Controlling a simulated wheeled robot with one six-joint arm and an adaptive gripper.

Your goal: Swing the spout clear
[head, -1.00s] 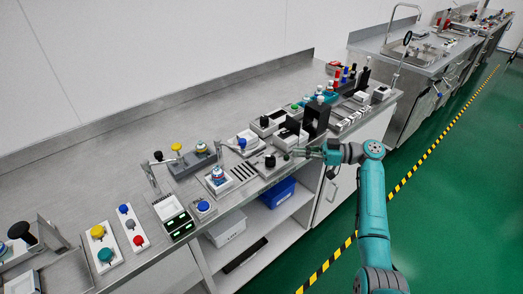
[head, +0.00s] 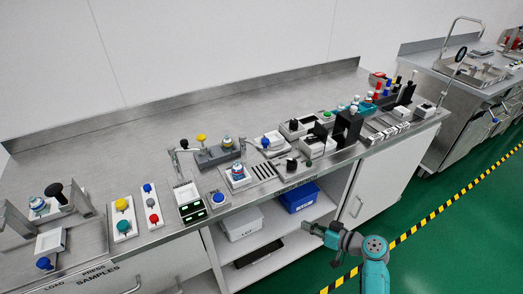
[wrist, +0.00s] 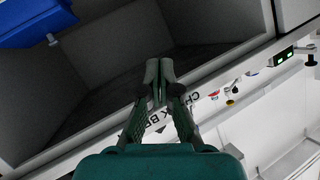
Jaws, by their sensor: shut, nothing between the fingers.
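A tall bent metal tube that looks like a spout (head: 467,28) rises at the sink on the far right bench. A thin rod with a black ball (head: 461,53) stands in front of it. A smaller metal post with a black-knobbed arm (head: 174,160) stands on the near bench, left of centre; I cannot tell whether it is also a spout. My gripper (head: 307,228) is far from the sink and apart from the post, low in front of the near bench's open shelf. In the wrist view my gripper (wrist: 159,80) has its fingers together, with nothing between them.
The near bench (head: 150,115) carries several fixtures along its front edge. A blue bin (head: 299,197) and a white bin (head: 241,223) sit on the shelf below; the blue bin (wrist: 32,20) also shows in the wrist view. Green floor (head: 450,245) lies open to the right.

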